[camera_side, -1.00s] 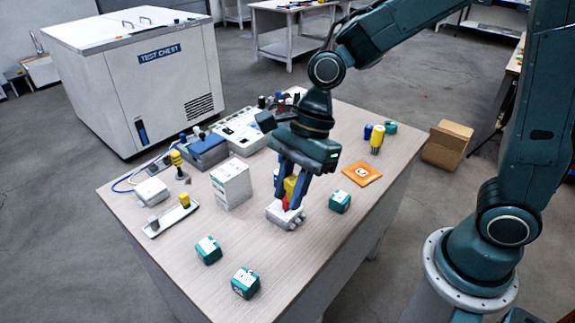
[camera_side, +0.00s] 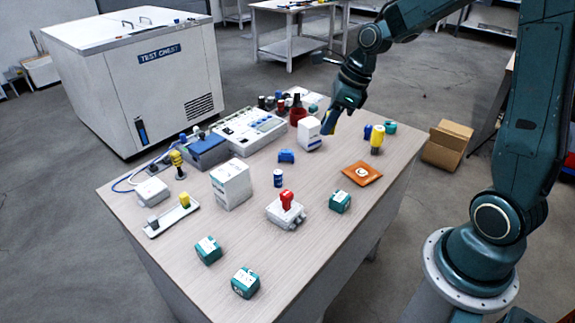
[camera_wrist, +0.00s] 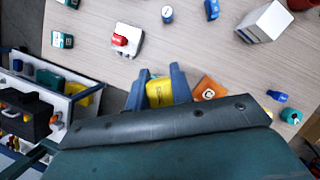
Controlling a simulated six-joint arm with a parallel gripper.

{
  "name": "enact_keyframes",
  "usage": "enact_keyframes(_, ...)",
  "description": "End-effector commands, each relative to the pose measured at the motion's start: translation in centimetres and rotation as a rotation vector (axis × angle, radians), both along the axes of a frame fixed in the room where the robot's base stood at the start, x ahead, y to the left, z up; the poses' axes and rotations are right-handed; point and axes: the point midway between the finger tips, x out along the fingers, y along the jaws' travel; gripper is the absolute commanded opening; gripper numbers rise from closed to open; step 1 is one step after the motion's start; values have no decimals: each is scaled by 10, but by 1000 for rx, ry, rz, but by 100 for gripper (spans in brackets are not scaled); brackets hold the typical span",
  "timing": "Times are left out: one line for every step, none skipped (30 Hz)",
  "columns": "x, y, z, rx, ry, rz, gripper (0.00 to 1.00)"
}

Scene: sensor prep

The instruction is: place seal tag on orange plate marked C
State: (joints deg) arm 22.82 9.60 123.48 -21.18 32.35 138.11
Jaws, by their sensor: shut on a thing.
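My gripper (camera_side: 334,113) is raised over the far right part of the table, shut on the yellow seal tag (camera_side: 329,126). In the wrist view the tag (camera_wrist: 160,93) shows between the two blue fingers of my gripper (camera_wrist: 159,84), with dark lettering on its face.
A grey box with a red valve (camera_side: 286,203) and a teal block (camera_side: 340,201) stand in front of the plate. Behind it are a yellow-topped post (camera_side: 377,138) and a teal piece (camera_side: 390,127). A white box (camera_side: 308,134) stands beside my gripper.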

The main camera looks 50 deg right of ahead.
Motion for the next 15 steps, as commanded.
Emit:
enact_keyframes(-1, -16, 0, 0, -2, -56, 2)
enact_keyframes(-1, -25, 1, -1, -2, -88, 2)
enact_keyframes(-2, -36, 1, 0, -3, -129, 2)
enact_keyframes(-3, -45, 1, 0, -3, -161, 2)
enact_keyframes(-4, -54, 2, 1, -3, -192, 2)
enact_keyframes(-6, -65, 2, 1, -3, -233, 2)
enact_keyframes(-8, -73, 2, 2, -4, -265, 2)
enact_keyframes(-9, -82, 2, 1, -4, -294, 2)
enact_keyframes(-12, -92, 2, 1, -4, -333, 2)
enact_keyframes(-14, -100, 3, 2, -5, -362, 2)
enact_keyframes(-16, -107, 3, 2, -6, -388, 2)
enact_keyframes(-19, -116, 3, 2, -7, -421, 2)
enact_keyframes(-20, -122, 3, 2, -9, -444, 2)
enact_keyframes(-22, -128, 4, 3, -9, -465, 2)
enact_keyframes(-25, -134, 4, 3, -10, -489, 2)
